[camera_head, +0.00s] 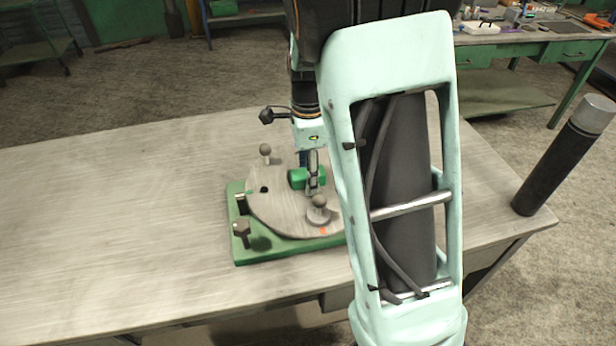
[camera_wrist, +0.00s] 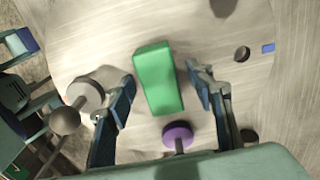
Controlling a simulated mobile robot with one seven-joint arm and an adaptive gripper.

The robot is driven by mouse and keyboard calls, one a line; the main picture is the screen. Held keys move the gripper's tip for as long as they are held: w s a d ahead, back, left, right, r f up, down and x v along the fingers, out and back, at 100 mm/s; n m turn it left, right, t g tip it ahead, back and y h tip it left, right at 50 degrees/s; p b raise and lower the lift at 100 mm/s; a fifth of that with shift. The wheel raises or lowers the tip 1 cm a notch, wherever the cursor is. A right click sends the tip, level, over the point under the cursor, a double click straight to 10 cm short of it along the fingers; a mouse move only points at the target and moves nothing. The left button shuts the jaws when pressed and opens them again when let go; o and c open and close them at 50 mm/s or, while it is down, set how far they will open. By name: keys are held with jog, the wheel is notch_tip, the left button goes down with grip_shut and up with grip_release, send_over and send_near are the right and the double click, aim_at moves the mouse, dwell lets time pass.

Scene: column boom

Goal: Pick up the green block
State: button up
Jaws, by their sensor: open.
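The green block (camera_wrist: 157,78) lies on a round grey plate (camera_wrist: 80,40), between the two spread fingers of my gripper (camera_wrist: 160,76) in the wrist view. Gaps show on both sides of the block, the wider one by its upper right. In the head view the green block (camera_head: 298,178) is partly hidden by my gripper (camera_head: 313,184), which points down over it. My gripper is open and holds nothing. How high the fingertips are above the plate is hard to tell.
The plate sits on a green base (camera_head: 250,252) on a wooden table (camera_head: 100,220). A grey knob (camera_wrist: 85,98) stands left of the fingers and a purple knob (camera_wrist: 178,136) stands below the block. A dark bolt (camera_head: 241,230) rises at the base's front left. The table's left side is clear.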

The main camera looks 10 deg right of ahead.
jog(key=shift+c, duration=0.5)
jog(key=c, duration=1.2)
jog(key=shift+w+r, duration=0.1)
jog(key=shift+r+p, duration=0.7)
jog(key=s+a+r+p, duration=0.1)
jog(key=s+r+p, duration=0.2)
jog(key=s, duration=0.1)
jog(key=s+a+r+p, duration=0.1)
jog(key=s+r+p, duration=0.2)
jog(key=s+r, duration=0.1)
jog(key=s+a+r+p, duration=0.1)
jog(key=s+r+p, duration=0.3)
jog(key=s, duration=0.1)
jog(key=shift+s+a+r, duration=0.25)
jog(key=shift+s+a, duration=0.05)
jog(key=shift+a, duration=0.1)
